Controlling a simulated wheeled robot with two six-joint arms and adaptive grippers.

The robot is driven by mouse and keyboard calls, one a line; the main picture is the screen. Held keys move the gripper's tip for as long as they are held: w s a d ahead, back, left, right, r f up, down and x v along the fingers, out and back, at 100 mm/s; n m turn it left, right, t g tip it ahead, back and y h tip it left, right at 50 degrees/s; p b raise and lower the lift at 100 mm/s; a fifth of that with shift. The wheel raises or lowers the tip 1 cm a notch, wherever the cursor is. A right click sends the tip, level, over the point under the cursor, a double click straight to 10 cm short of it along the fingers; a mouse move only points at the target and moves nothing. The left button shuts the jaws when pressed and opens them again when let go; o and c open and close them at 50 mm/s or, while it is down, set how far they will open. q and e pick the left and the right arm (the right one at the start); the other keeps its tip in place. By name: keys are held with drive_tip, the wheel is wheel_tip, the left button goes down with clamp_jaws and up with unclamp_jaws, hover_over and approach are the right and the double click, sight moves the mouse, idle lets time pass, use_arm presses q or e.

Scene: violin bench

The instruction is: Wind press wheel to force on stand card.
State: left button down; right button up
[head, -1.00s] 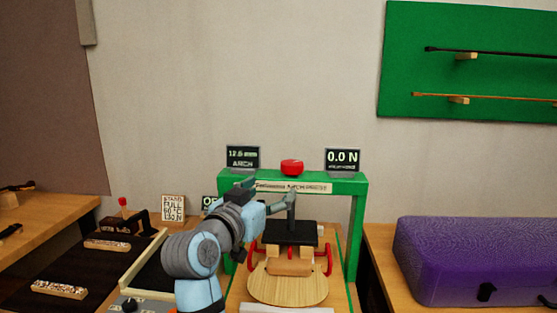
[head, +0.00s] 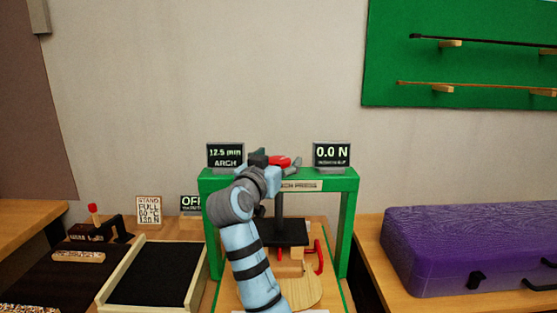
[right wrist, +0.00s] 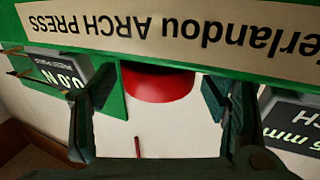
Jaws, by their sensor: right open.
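The green arch press (head: 345,215) stands on the bench with a red wheel (head: 280,161) on its top beam. My right gripper (head: 273,158) is at the wheel. In the right wrist view, the red wheel (right wrist: 158,84) lies between the two spread, open fingers (right wrist: 155,110); contact cannot be told. The force display (head: 331,154) reads 0.0 N and the arch display (head: 225,156) reads 12.5 mm. The stand card (head: 148,210) shows STAND, FULL, a temperature and a force in N; its small digits are hard to read. My left gripper is out of view.
A black plate (head: 285,232) hangs under the beam above a wooden violin plate (head: 305,290) with red clamps (head: 319,258). A purple case (head: 470,245) lies right. A black-lined tray (head: 150,275) and a display reading OFF (head: 191,203) are left.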

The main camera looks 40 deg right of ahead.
sight(278, 160)
drive_tip(key=shift+d, duration=0.1)
drive_tip(key=c, duration=1.2)
drive_tip(key=m+g+h, duration=0.1)
drive_tip(key=m+g, duration=0.1)
drive_tip(key=g, duration=0.1)
drive_tip(key=shift+w+h+b, duration=0.1)
drive_tip(key=shift+h+b, duration=0.2)
drive_tip(key=shift+b, duration=0.05)
drive_tip(key=shift+m+g+h, duration=0.4)
drive_tip(key=shift+m+g, duration=0.8)
drive_tip(key=shift+g, duration=0.5)
drive_tip(key=o, duration=1.2)
wheel_tip(278, 160, up, 10)
